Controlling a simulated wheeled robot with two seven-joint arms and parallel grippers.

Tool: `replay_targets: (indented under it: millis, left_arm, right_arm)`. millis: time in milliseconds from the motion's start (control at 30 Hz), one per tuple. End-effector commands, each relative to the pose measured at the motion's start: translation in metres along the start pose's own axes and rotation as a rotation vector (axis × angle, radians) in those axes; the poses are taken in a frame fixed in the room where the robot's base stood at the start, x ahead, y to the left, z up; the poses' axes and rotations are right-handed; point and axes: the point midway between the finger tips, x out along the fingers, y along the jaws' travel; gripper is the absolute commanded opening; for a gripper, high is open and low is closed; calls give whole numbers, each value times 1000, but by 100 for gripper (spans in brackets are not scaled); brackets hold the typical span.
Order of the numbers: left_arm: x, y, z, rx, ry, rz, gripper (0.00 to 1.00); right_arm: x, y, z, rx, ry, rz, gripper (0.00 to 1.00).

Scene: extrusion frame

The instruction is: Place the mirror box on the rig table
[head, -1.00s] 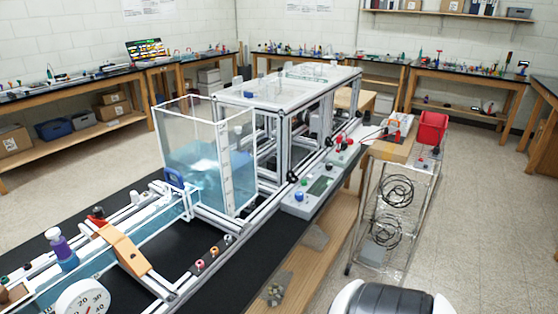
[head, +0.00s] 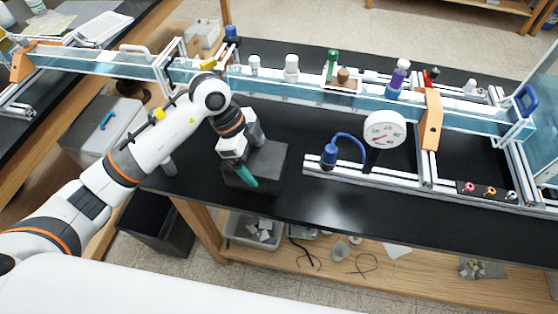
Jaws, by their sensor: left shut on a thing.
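A dark grey box (head: 268,168), which I take to be the mirror box, is at the front edge of the black rig table (head: 310,206). My left gripper (head: 246,163) comes in from the left and is shut on the near-left part of this box. A teal piece shows at the gripper's lower side. I cannot tell whether the box's underside touches the table top or is just above it. My right gripper is not in view.
A long water channel (head: 300,92) runs along the table's back. A round dial (head: 384,129), a blue bulb with tube (head: 328,155) and aluminium rails (head: 370,179) stand to the right. Bare black top lies between box and rails. A grey bin (head: 105,127) is left.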

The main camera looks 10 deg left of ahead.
Motion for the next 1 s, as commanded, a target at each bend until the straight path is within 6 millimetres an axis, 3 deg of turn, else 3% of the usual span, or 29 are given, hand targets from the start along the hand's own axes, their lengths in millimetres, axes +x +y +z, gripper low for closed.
replay_targets:
  millis: [500, 700, 733, 767, 1000]
  left_arm:
    - [54, 0, -22, 0, -1, -1, 61]
    - [57, 1, -24, 2, 0, 3, 61]
    - [58, 0, -24, 1, 1, 1, 94]
    - [58, 0, -24, 2, 1, 1, 99]
    - [57, 0, -24, 2, 0, 2, 100]
  right_arm:
    - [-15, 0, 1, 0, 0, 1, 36]
    - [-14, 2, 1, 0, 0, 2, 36]
    - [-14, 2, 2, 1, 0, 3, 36]
    - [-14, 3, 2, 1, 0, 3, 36]
    - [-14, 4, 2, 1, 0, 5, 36]
